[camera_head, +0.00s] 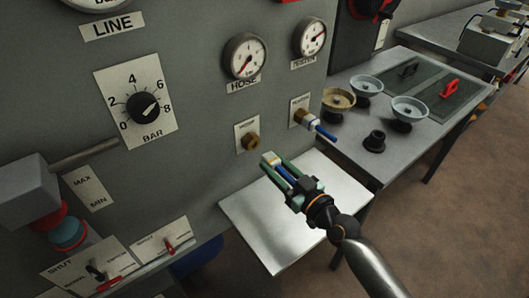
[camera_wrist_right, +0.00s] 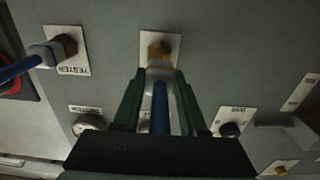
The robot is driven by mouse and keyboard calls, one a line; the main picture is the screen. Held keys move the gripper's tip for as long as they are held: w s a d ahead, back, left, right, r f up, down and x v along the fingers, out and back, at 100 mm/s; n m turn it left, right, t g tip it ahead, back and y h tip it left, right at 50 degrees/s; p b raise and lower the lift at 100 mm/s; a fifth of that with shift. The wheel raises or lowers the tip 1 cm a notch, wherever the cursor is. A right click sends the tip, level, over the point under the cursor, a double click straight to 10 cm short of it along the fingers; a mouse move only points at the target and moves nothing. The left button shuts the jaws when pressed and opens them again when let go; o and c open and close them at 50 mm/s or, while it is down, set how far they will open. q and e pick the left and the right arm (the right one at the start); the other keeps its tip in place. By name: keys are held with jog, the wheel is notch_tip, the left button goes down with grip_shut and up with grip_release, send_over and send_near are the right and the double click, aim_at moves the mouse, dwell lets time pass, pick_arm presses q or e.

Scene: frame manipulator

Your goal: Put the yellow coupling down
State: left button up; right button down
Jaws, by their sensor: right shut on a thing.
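My right gripper (camera_head: 277,170) is shut on the yellow coupling (camera_head: 268,158), whose pale yellowish end sticks out past the green fingers. It is held above a light shelf (camera_head: 262,232) in front of the panel. In the right wrist view the coupling (camera_wrist_right: 158,72) looks grey, with a blue hose (camera_wrist_right: 161,110) running back between the fingers. Its front end lies in line with a brass port (camera_wrist_right: 161,49); the head view shows this port (camera_head: 251,141) apart from it. My left gripper is not in view.
A second coupling (camera_head: 313,123) with a blue hose sits at the tester port to the right. The grey panel (camera_head: 195,90) carries gauges, a dial and switches. Bowls (camera_head: 409,107) and a small black part (camera_head: 375,141) stand on the side table. The light shelf looks clear.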

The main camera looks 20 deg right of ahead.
jog(key=shift+s+d, duration=0.1)
dwell(0.5)
jog(key=shift+s+d+r, duration=0.1)
jog(key=shift+s+d, duration=0.15)
jog(key=shift+s, duration=0.05)
jog(key=s+d+r+n+y, duration=0.1)
jog(key=s+r, duration=0.2)
jog(key=s, duration=0.3)
jog(key=s+d+r+g+y, duration=0.1)
jog(key=s+r, duration=0.2)
jog(key=s, duration=0.2)
jog(key=shift+s+n+y, duration=0.3)
jog(key=shift+s+n, duration=0.05)
jog(key=shift+n, duration=0.05)
jog(key=shift+r, duration=0.1)
